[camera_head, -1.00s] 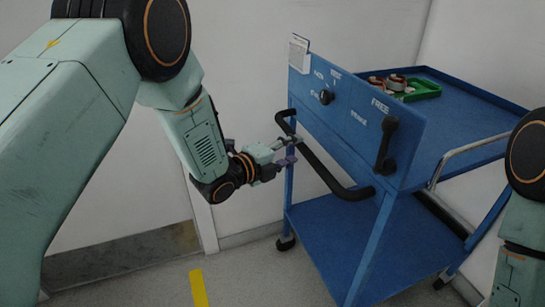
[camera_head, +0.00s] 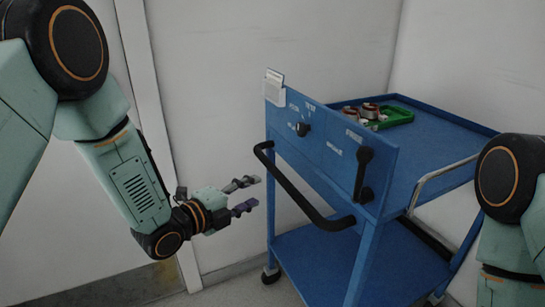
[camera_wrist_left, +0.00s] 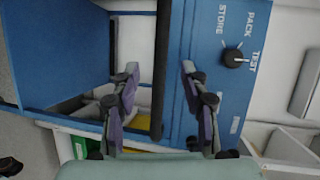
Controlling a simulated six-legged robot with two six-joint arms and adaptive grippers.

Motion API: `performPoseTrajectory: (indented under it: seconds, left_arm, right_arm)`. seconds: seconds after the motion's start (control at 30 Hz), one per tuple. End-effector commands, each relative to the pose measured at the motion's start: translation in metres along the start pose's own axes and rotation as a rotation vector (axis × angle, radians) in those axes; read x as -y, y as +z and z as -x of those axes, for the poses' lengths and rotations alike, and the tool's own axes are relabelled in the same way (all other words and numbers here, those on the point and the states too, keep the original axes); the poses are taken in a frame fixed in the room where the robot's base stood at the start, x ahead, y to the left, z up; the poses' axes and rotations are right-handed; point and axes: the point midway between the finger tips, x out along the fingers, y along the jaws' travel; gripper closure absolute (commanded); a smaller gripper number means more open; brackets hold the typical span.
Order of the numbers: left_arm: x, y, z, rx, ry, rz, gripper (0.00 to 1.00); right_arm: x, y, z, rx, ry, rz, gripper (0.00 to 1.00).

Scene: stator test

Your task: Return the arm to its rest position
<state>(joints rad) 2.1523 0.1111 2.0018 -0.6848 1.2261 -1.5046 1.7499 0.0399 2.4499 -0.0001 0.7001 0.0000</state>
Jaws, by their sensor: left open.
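My left gripper (camera_head: 255,192) is open and empty. In the head view it is level, just left of the blue cart (camera_head: 440,128), below the upper end of its black push handle (camera_head: 290,187). A gap shows between the fingertips and the handle. In the left wrist view the two fingers of my left gripper (camera_wrist_left: 160,70) are spread, with the handle (camera_wrist_left: 162,50) showing between them. My left arm reaches in from the left, bent at the elbow. My right arm shows only partly at the right edge; its gripper is out of view.
The cart's panel carries a black knob (camera_head: 303,129), whose white mark points to TEST in the wrist view, and a black lever (camera_head: 362,175). A green tray (camera_head: 399,115) with red-and-metal parts is on the top shelf. Walls stand behind; free room lies left of the cart.

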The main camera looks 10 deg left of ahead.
Motion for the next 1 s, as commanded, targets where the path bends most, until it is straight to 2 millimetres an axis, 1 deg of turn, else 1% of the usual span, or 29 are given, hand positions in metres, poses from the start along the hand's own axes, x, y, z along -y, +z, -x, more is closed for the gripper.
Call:
performPoseTrajectory:
  seconds: [0.07, 0.17, 0.27, 0.37, 0.4, 0.47, 0.5, 0.57, 0.6, 0.67, 0.7, 0.77, 0.8, 0.9, 1.0]
  left_arm:
    - [-0.008, 0.004, 0.001, 0.025, 0.033, 0.131, 0.55]
    - [-0.029, 0.009, 0.009, 0.094, 0.099, 0.373, 0.55]
    - [-0.060, 0.011, 0.025, 0.193, 0.178, 0.634, 0.55]
    - [-0.100, 0.007, 0.047, 0.322, 0.262, 0.902, 0.55]
    - [-0.118, 0.003, 0.060, 0.385, 0.298, 1.011, 0.55]
    - [-0.147, -0.004, 0.081, 0.490, 0.350, 1.171, 0.55]
    - [-0.166, -0.010, 0.097, 0.570, 0.382, 1.275, 0.55]
    - [-0.193, -0.022, 0.124, 0.695, 0.427, 1.417, 0.55]
    - [-0.210, -0.030, 0.143, 0.783, 0.454, 1.501, 0.55]
    - [-0.232, -0.043, 0.172, 0.916, 0.489, 1.611, 0.55]
    - [-0.246, -0.053, 0.193, 1.003, 0.512, 1.668, 0.55]
    - [-0.263, -0.069, 0.224, 1.135, 0.544, 1.738, 0.55]
    - [-0.273, -0.078, 0.243, 1.215, 0.562, 1.772, 0.55]
    - [-0.290, -0.102, 0.287, 1.361, 0.630, 1.790, 0.55]
    - [-0.300, -0.120, 0.317, 1.434, 0.695, 1.775, 0.55]
  right_arm:
    - [0.000, 0.000, 0.000, 0.000, 0.000, 0.000, 0.60]
    - [0.000, 0.000, 0.000, 0.000, 0.000, 0.000, 0.60]
    - [0.000, 0.000, 0.001, 0.000, 0.000, 0.000, 0.60]
    - [0.000, 0.000, 0.002, 0.000, 0.000, 0.000, 0.60]
    - [0.000, 0.000, 0.002, 0.000, 0.000, 0.000, 0.60]
    - [0.000, 0.000, 0.003, 0.000, 0.000, 0.000, 0.60]
    - [0.000, 0.000, 0.004, 0.000, 0.000, 0.000, 0.60]
    - [0.000, 0.000, 0.005, 0.000, 0.000, 0.000, 0.60]
    - [0.000, 0.000, 0.006, 0.000, 0.000, 0.000, 0.60]
    - [0.000, 0.000, 0.007, 0.000, 0.000, 0.000, 0.60]
    - [0.000, 0.000, 0.008, 0.000, 0.000, 0.000, 0.60]
    - [0.000, 0.000, 0.009, 0.000, 0.000, 0.000, 0.60]
    - [0.000, 0.000, 0.010, 0.000, 0.000, 0.000, 0.60]
    - [0.000, 0.000, 0.012, 0.000, 0.000, 0.000, 0.60]
    - [0.000, 0.000, 0.014, 0.000, 0.000, 0.000, 0.60]
